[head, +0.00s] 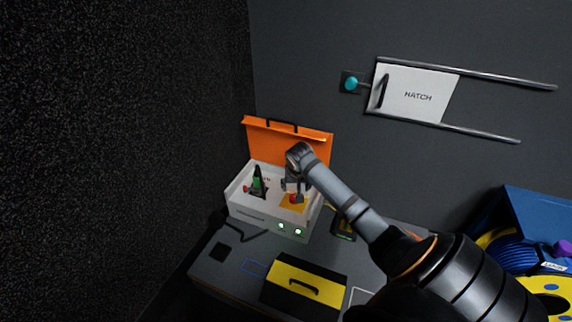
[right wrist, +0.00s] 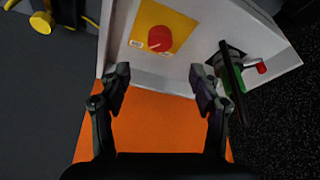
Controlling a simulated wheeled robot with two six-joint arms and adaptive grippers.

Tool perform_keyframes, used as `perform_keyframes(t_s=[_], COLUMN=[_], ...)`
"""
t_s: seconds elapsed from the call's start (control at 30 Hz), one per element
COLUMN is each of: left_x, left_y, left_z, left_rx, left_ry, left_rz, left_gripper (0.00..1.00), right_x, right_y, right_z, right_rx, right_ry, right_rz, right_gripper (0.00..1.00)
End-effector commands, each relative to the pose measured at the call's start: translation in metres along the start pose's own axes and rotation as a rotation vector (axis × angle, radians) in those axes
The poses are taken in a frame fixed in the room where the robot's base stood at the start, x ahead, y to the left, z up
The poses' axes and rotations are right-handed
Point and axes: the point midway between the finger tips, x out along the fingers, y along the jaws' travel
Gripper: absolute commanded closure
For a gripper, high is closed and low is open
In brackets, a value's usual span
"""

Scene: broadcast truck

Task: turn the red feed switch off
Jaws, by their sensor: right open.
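The red feed switch, a round red knob (right wrist: 160,39) with a light pointer mark, sits on a yellow plate (right wrist: 183,20) inside a white box (head: 253,211) with an open orange lid (head: 285,138). In the head view the knob (head: 297,198) is partly hidden by my right gripper (head: 292,185). In the right wrist view that gripper (right wrist: 160,76) is open and empty. Its fingers are apart, and the knob shows beyond the fingertips, between them and not gripped. My left gripper is not in view.
A black and green lever (head: 258,182) with a red end stands left in the box. Two green lights (head: 298,231) glow on the box front. A yellow and black case (head: 303,285) lies in front. A hatch (head: 416,93) with rails is on the wall. A blue bin (head: 540,215) stands right.

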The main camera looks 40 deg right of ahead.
Motion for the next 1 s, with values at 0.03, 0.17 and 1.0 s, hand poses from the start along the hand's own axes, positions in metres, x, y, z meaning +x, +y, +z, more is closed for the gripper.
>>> perform_keyframes(t_s=[0.03, 0.17, 1.0], left_x=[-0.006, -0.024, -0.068], left_y=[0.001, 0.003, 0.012], left_z=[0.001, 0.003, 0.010], left_rx=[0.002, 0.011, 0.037], left_ry=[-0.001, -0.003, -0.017], left_rz=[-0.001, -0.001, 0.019], left_gripper=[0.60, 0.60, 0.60], right_x=[0.008, 0.034, 0.103], right_y=[0.000, 0.000, 0.000], right_z=[0.002, 0.004, 0.001], right_rx=[0.001, 0.001, -0.002], right_ry=[-0.002, -0.003, -0.001], right_rz=[0.000, -0.001, 0.000], right_gripper=[0.37, 0.37, 0.50])
